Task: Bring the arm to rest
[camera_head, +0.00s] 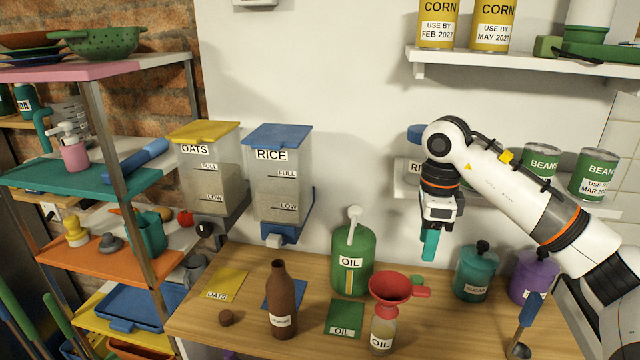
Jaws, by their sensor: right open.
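My right arm comes in from the right over the wooden counter. Its gripper (430,246) points down with teal fingers, open, and I see nothing between them. It hangs in the air in front of the white wall, right of the green oil jug (352,262) and above the red funnel (390,287). The funnel sits in the top of a small oil bottle (383,332). My left gripper is not in view.
The wooden counter (240,327) holds a brown bottle (283,305), a teal jar (475,272) and a purple jar (533,277). Oats (208,170) and rice (280,180) dispensers hang on the wall. A wall shelf with bean cans (540,165) lies behind my arm.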

